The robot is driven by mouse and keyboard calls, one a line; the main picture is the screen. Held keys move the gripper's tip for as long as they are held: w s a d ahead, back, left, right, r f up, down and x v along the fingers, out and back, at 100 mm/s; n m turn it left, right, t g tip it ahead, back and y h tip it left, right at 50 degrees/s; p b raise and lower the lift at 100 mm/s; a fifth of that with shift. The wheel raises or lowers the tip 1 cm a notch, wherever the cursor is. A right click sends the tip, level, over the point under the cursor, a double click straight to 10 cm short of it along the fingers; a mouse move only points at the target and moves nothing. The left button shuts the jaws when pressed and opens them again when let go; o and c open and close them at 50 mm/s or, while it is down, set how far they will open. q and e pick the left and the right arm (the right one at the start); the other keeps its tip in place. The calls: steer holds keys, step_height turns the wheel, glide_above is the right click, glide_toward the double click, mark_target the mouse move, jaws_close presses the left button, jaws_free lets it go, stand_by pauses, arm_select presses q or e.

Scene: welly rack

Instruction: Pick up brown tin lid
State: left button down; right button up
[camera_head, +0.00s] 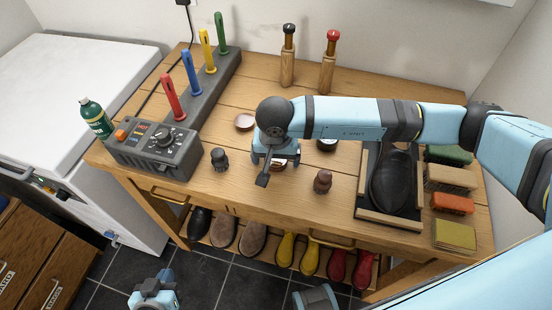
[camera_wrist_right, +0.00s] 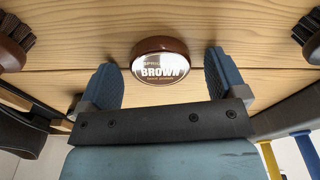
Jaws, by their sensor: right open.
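The brown tin lid (camera_wrist_right: 160,66) is round, with a brown rim and a white label reading BROWN. It lies on the wooden bench, label facing my right wrist camera. In the head view, part of a tin (camera_head: 279,163) shows beneath my right gripper. My right gripper (camera_wrist_right: 160,63) is open, one blue finger on each side of the lid, with gaps at both sides; it also shows in the head view (camera_head: 264,172). Contact with the bench cannot be told. My left gripper (camera_head: 152,292) is low at the bottom edge, away from the bench; its jaws are unclear.
A pinkish round disc (camera_head: 244,121) and a dark tin (camera_head: 327,144) lie near my right arm. Small brushes (camera_head: 219,158) (camera_head: 322,181) stand either side. A grey control box (camera_head: 155,150) is left; a framed black shoe shape (camera_head: 390,180) is right.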

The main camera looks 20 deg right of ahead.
arm_select(q)
steer(key=shift+s+a+f, duration=0.1)
steer(key=shift+a+f, duration=0.05)
steer(key=shift+a, duration=0.15)
arm_select(e)
steer(key=c, duration=1)
